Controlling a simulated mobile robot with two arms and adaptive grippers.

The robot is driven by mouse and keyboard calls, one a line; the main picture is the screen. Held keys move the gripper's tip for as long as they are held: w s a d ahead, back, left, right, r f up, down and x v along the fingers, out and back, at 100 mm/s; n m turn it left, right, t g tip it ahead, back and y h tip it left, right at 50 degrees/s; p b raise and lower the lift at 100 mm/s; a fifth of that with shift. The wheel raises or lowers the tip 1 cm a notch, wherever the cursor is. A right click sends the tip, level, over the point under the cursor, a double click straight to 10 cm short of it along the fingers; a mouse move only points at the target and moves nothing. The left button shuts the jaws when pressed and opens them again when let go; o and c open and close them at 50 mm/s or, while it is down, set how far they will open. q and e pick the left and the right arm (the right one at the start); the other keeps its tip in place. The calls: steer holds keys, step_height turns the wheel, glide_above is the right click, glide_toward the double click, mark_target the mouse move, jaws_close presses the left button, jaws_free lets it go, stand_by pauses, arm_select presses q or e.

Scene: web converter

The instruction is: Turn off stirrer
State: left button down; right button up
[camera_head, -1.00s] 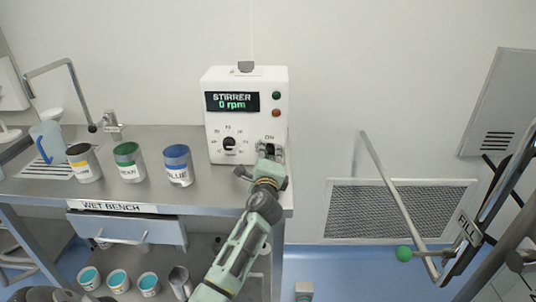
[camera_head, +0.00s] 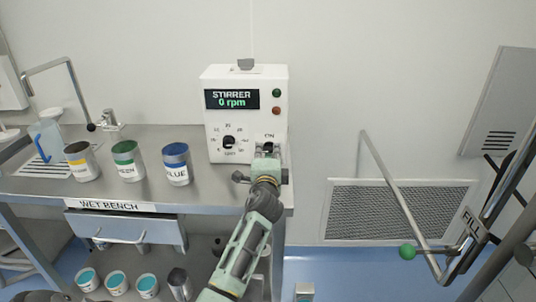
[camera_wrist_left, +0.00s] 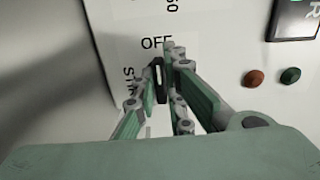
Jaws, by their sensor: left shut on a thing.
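The stirrer (camera_head: 217,122) is a white box on the wet bench. Its display (camera_head: 231,99) reads 0 rpm. A black dial (camera_head: 229,142) is on its front, with a label ON to the right of it. My left gripper (camera_head: 267,148) is at the lower right of the front panel, under the ON label, and hides most of the switch there. In the left wrist view the left gripper's fingers (camera_wrist_left: 170,88) are shut on a black switch (camera_wrist_left: 160,78) beside the label OFF. My right gripper is not in view.
Yellow (camera_head: 82,161), green (camera_head: 128,161) and blue (camera_head: 177,166) labelled cans stand on the bench (camera_head: 215,185) left of the stirrer. A FILL lever with a green ball (camera_head: 407,252) is at right.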

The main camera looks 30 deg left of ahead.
arm_select(q)
steer(key=c, duration=1.8)
jaws_free()
steer(key=v, duration=1.2)
steer(key=shift+s, duration=0.1)
